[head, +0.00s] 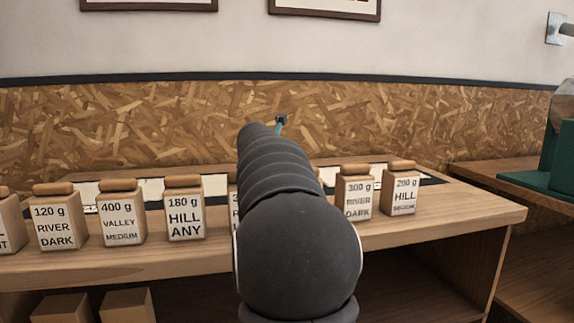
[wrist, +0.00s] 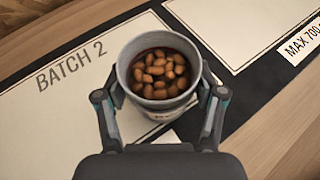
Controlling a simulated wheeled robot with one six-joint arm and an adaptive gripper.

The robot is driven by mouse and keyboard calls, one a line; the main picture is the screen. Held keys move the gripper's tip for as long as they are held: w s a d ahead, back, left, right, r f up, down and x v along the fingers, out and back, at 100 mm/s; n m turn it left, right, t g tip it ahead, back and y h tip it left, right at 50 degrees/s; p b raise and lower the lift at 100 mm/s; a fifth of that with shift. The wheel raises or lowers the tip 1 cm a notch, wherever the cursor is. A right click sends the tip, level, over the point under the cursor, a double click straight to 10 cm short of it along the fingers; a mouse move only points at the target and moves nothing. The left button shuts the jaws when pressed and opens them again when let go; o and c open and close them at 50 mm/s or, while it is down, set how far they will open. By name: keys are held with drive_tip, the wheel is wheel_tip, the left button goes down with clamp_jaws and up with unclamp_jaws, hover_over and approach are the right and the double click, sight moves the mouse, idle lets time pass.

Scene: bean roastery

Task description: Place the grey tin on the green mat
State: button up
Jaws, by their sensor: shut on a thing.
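The grey tin (wrist: 157,105) is a round, open-topped cup full of brown beans, in the middle of the wrist view. My gripper (wrist: 161,98) is shut on it, with one finger on each side. The tin is over the white panel marked BATCH 2 (wrist: 35,115) and its dark border; whether its base touches the surface I cannot tell. In the head view my arm hides the tin and most of the gripper. I see no green mat for certain in either view.
Labelled wooden-topped containers, such as 180 g HILL ANY (head: 184,216) and 200 g HILL (head: 399,195), line the counter's front edge (head: 440,226). A dark green machine (head: 557,150) stands on the right-hand table (head: 490,172). A chipboard wall (head: 160,125) closes the back.

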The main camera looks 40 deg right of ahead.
drive_tip(key=o, duration=1.4)
drive_tip(key=shift+r, duration=0.1)
